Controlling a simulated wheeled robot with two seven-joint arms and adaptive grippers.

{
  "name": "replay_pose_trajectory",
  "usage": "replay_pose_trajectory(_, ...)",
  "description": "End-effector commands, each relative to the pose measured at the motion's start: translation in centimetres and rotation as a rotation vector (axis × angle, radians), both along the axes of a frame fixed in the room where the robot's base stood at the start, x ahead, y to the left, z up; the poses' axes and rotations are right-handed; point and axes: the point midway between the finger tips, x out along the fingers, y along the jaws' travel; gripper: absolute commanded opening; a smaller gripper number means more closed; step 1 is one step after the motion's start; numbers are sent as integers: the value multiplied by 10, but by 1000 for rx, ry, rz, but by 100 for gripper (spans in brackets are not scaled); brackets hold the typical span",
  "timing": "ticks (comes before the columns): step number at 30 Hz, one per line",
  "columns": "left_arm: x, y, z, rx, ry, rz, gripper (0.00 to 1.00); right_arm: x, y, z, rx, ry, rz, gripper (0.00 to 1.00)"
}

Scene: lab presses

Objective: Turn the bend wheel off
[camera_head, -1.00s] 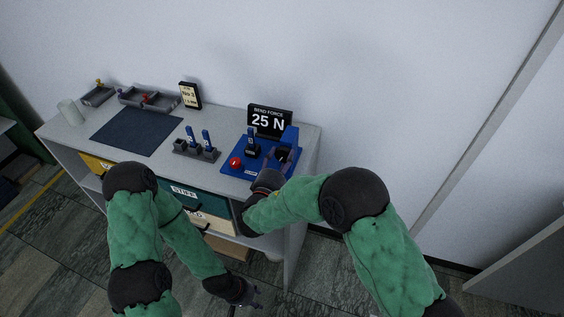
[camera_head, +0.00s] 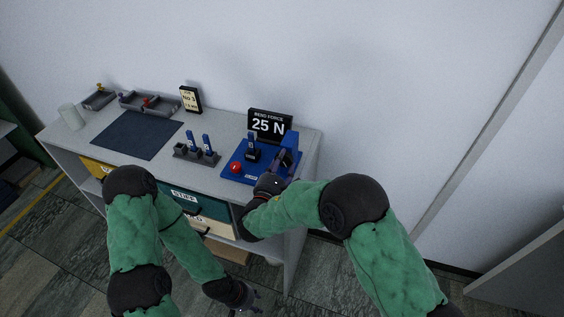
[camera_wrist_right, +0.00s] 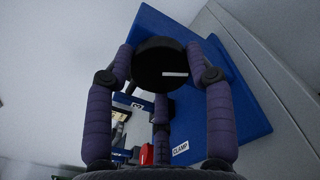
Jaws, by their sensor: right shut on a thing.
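The bend wheel (camera_wrist_right: 150,72) is a dark round knob with a white mark, in the right wrist view. It is on the blue press (camera_wrist_right: 240,95), which also shows in the head view (camera_head: 234,178). My right gripper (camera_wrist_right: 162,62) has its purple fingers closed around the wheel's rim. In the head view my right gripper (camera_head: 273,181) is at the press's front right side, and the wheel is hidden by it. The sign (camera_head: 269,124) behind the press reads "BEND FORCE 25 N". My left gripper (camera_head: 247,299) hangs low in front of the bench, fingers apart and empty.
A red button (camera_head: 236,167) is at the press's front left. A grey rack (camera_head: 183,153) with blue-handled pieces stands left of it, then a dark mat (camera_head: 136,134). Trays, a card and a cup are further back and left.

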Motion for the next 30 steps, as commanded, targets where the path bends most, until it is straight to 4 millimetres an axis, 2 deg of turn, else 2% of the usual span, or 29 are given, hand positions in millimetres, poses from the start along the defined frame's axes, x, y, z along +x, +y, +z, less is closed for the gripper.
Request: replay_pose_trajectory(30,0,0,45,0,0,0,40,-2,-1,-4,-922,308,6,21)
